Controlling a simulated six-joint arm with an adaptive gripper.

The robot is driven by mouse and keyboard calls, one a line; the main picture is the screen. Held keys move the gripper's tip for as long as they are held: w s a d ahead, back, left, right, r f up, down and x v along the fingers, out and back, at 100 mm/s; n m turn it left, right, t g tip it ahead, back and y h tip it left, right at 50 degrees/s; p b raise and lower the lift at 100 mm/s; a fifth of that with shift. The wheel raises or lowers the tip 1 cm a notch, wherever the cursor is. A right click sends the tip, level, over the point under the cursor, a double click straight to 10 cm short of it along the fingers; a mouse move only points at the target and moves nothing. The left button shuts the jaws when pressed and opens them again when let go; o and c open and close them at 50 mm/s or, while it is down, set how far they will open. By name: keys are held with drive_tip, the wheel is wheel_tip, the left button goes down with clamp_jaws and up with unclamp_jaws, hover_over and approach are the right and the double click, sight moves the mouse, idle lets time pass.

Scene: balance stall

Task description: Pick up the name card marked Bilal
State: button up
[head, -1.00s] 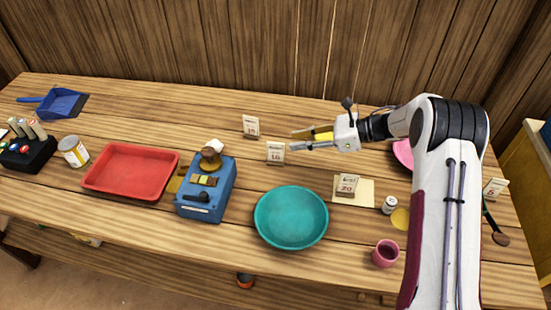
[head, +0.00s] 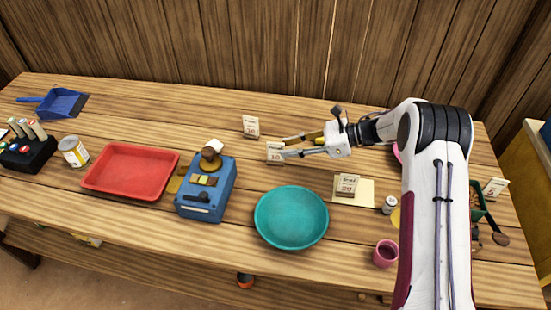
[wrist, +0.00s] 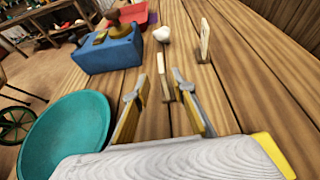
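Several small white name cards stand on the table, and I cannot read their names surely in these frames. One card (head: 275,157) stands at the tips of my gripper (head: 284,146). In the wrist view that card (wrist: 161,66) shows nearly edge-on, just ahead of and between the two fingertips (wrist: 161,87). The fingers are open, one on each side of its line. A second card (head: 251,127) stands behind it to the left, and in the wrist view (wrist: 204,42) it is right of the fingers. Another card (head: 347,186) is by a beige sheet.
A teal bowl (head: 291,217) is in front of my gripper. A blue scale-like box (head: 207,190) and red tray (head: 131,171) are to the left. A small bottle (head: 389,205), pink cup (head: 385,254) and far-right card (head: 494,188) are to the right. The back of the table is mostly clear.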

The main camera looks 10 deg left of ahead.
sight(276, 160)
drive_tip(key=shift+a, duration=0.1)
drive_tip(key=shift+w+x, duration=0.15)
drive_tip(key=shift+x, duration=1.1)
drive_tip(key=shift+w+x, duration=0.15)
drive_tip(key=shift+x, duration=1.1)
clamp_jaws()
